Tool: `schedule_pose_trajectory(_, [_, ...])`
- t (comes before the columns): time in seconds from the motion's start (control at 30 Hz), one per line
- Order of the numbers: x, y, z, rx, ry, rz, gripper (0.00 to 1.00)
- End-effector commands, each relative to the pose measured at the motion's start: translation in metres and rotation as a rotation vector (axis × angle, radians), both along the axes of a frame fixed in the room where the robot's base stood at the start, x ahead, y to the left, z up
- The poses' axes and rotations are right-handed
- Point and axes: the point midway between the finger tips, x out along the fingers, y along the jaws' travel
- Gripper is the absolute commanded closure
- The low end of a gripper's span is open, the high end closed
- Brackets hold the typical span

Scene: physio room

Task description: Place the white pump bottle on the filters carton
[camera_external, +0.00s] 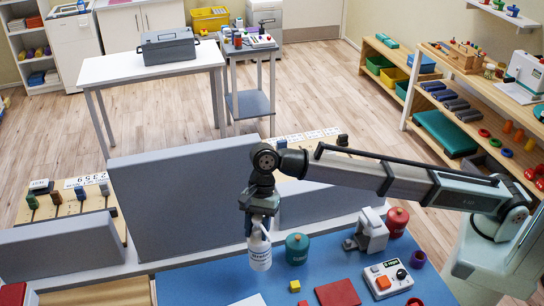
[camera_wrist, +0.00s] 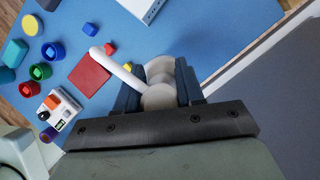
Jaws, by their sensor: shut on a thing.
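The white pump bottle (camera_external: 260,252) hangs upright below my gripper (camera_external: 258,222) in the external view, above the blue table top. In the wrist view my gripper (camera_wrist: 160,88) is shut on the bottle, with a dark finger on either side and the white pump spout (camera_wrist: 122,70) pointing up and left. A white box (camera_wrist: 145,6) with faint printing, cut off by the top edge of the wrist view, appears to be the filters carton. A pale flat top (camera_external: 248,300) at the bottom edge of the external view may be the same box; its label is unreadable.
On the blue table (camera_external: 205,283) are a dark red square (camera_external: 337,293), a yellow cube (camera_external: 294,286), a green jar (camera_external: 297,248), a white button device (camera_external: 388,279), a grey-white device (camera_external: 370,232) and a red jar (camera_external: 397,221). A tall grey panel (camera_external: 185,205) stands behind.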

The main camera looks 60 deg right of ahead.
Motion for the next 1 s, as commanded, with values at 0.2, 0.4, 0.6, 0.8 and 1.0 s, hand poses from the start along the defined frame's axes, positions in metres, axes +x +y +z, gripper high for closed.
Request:
schedule_pose_trajectory(0.2, [-0.013, 0.017, 0.012, 0.004, -0.004, 0.026, 1.00])
schedule_pose_trajectory(0.4, [-0.036, 0.052, 0.031, 0.006, -0.006, 0.075, 1.00])
schedule_pose_trajectory(0.6, [-0.053, 0.092, 0.057, 0.008, -0.008, 0.123, 1.00])
schedule_pose_trajectory(0.8, [-0.062, 0.121, 0.080, 0.008, -0.009, 0.148, 1.00])
schedule_pose_trajectory(1.0, [-0.065, 0.142, 0.100, 0.010, -0.010, 0.139, 1.00])
